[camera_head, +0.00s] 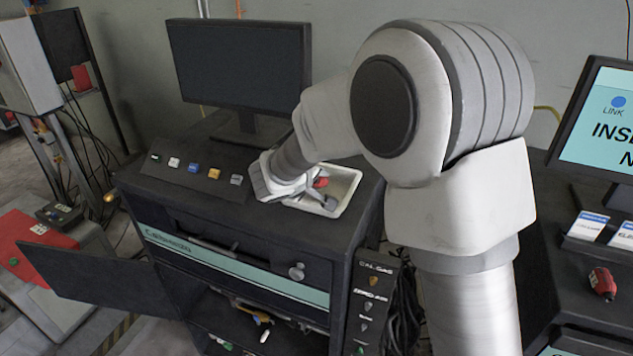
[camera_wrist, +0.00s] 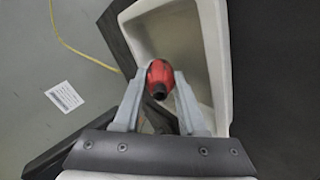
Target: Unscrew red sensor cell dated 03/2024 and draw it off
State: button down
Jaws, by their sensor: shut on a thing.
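A red sensor cell (camera_wrist: 160,73) with a dark end sits between the fingertips of my gripper (camera_wrist: 162,84) in the wrist view. The gripper is shut on it, over the pale tray (camera_wrist: 217,65). In the head view my gripper (camera_head: 305,188) is at the tray (camera_head: 345,185) on top of the cabinet, and the red cell (camera_head: 321,183) shows beside the fingers. No date can be read on it. Whether it touches the tray floor is hard to tell. A second red cell (camera_head: 602,283) lies on the right-hand counter, its date also unreadable.
A dark monitor (camera_head: 240,68) stands behind the cabinet's row of buttons (camera_head: 194,168). A cabinet door (camera_head: 92,285) hangs open at left. At right are a lit screen (camera_head: 608,118) and small labelled cards (camera_head: 587,226). My arm hides part of the middle.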

dwell(0.3)
jog(key=shift+c, duration=2)
grip_release()
jog(key=shift+f, duration=0.1)
jog(key=shift+s, duration=0.1)
jog(key=b+v, duration=0.2)
jog(key=v, duration=1.5)
jog(key=shift+r, duration=0.35)
